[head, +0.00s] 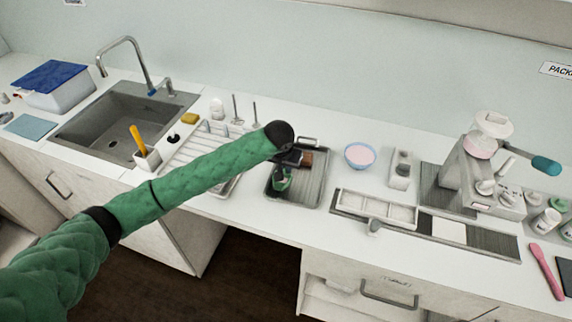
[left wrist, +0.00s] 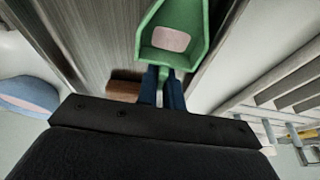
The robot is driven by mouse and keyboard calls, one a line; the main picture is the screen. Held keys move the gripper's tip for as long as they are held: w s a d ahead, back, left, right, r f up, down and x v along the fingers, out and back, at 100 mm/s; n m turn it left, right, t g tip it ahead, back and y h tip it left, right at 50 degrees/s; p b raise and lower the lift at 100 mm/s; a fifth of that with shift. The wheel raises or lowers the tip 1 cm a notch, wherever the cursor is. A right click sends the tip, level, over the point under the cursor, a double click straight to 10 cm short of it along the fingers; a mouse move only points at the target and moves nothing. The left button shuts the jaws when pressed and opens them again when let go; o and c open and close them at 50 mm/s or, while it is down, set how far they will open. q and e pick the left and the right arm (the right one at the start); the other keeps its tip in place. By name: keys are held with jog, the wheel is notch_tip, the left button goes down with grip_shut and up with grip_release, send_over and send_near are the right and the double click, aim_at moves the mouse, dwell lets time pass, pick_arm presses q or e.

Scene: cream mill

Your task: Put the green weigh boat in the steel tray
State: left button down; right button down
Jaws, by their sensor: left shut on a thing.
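The green weigh boat (left wrist: 175,35) is held by my left gripper (left wrist: 168,90), whose blue fingers are shut on its near end. A pale pink patch shows inside the boat. In the head view the boat (head: 282,180) shows below my left gripper (head: 287,165), over the steel tray (head: 315,192). The tray's grey floor also shows below the boat in the left wrist view (left wrist: 110,50). I cannot tell whether the boat touches the tray floor. My right gripper is not in view.
A brown block (head: 305,158) lies in the tray's far part. A bowl with pink contents (head: 359,156) stands to the right of the tray. A white drying rack (head: 200,146) and the sink (head: 122,122) are to the left. A white sectioned tray (head: 375,210) lies to the right.

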pick_arm(q)
jog(key=shift+f, duration=0.2)
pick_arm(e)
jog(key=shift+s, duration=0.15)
pick_arm(q)
jog(key=shift+f, duration=0.1)
jog(key=c, duration=1.5)
grip_release()
jog(key=shift+s, duration=0.1)
jog(key=shift+c, duration=0.2)
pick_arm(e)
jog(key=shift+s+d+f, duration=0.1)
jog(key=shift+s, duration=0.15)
pick_arm(q)
jog(key=shift+f, duration=0.1)
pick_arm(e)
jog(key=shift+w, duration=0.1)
